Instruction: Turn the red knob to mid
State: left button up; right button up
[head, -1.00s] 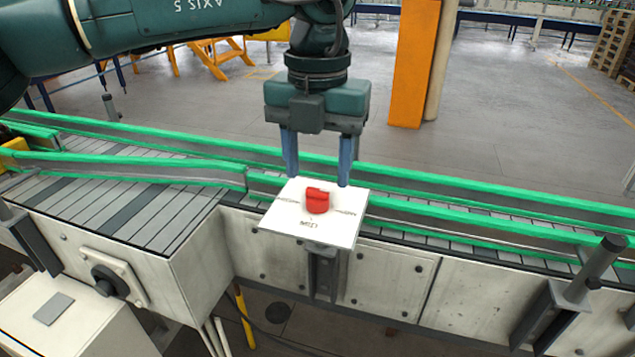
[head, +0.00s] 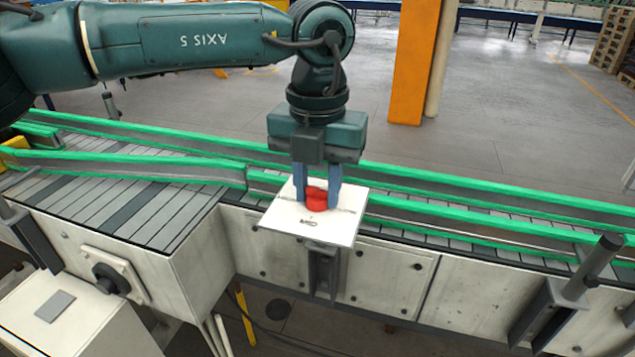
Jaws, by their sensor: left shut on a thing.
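The red knob (head: 316,203) sits on a white square panel (head: 344,229) on a bracket at the front of the conveyor. Dark lettering reading MID shows on the panel in front of the knob, with other marks to its sides partly hidden. My left gripper (head: 317,195) points down from above and is shut on the red knob, with one blue finger on each side. The fingers hide part of the knob, and I cannot tell exactly where it points. My right gripper is not in view.
The conveyor (head: 150,210) with green-edged rails runs behind the panel. A black rotary switch (head: 110,279) is on the conveyor side at left. A dark post (head: 593,268) stands at right. An orange pillar (head: 412,60) stands behind on open floor.

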pick_arm(q)
jog(key=shift+c, duration=1.4)
jog(key=shift+m, duration=0.3)
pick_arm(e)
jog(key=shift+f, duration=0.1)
pick_arm(q)
jog(key=m+b, duration=0.1)
jog(key=m, duration=0.1)
jog(key=shift+f+m, duration=0.1)
jog(key=shift+m, duration=1.1)
jog(key=m, duration=0.2)
jog(key=shift+m+b, duration=0.35)
jog(key=shift+m, duration=0.05)
jog(key=m, duration=0.9)
jog(key=shift+m, duration=0.4)
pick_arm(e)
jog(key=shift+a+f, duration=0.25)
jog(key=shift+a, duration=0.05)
